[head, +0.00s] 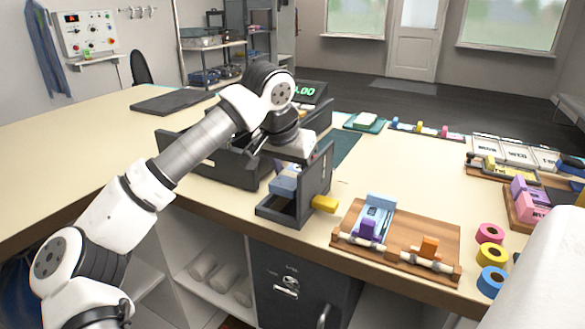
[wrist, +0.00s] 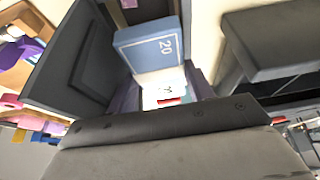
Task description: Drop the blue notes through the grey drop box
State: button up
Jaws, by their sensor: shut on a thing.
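My gripper (head: 283,160) is over the counter's front edge, pointing down, shut on the blue notes (head: 283,186). The notes are at the open side of a dark grey box (head: 318,180) with a tall side panel and a yellow tab; I take this for the drop box. Its panel (wrist: 75,55) stands beside the notes in the wrist view. I cannot tell whether the notes touch the box floor. The fingertips are partly hidden.
A wooden board (head: 405,248) to the right holds another blue piece with a purple clip (head: 372,229) and an orange one. Coloured tape rolls (head: 490,233) lie further right. A dark safe (head: 283,288) is under the counter.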

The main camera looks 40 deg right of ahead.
jog(key=shift+s+a+f, duration=0.25)
jog(key=shift+f, duration=0.35)
dwell(0.6)
jog(key=shift+a+f+b, duration=0.25)
jog(key=shift+f+b, duration=0.35)
jog(key=shift+f, duration=0.15)
dwell(1.1)
jog(key=o, duration=1.1)
jog(key=shift+c, duration=1.3)
jog(key=shift+o, duration=0.2)
jog(key=shift+r+p, duration=0.85)
jog(key=o, duration=0.3)
jog(key=shift+w+r+p, duration=0.15)
jog(key=shift+r+p, duration=0.35)
jog(key=shift+r, duration=0.05)
jog(key=shift+w+r+p, duration=0.15)
jog(key=shift+r+p, duration=0.3)
jog(key=shift+r, duration=0.1)
jog(key=shift+s+d+r+p, duration=0.15)
jog(key=shift+r+p, duration=0.35)
jog(key=shift+r, duration=0.3)
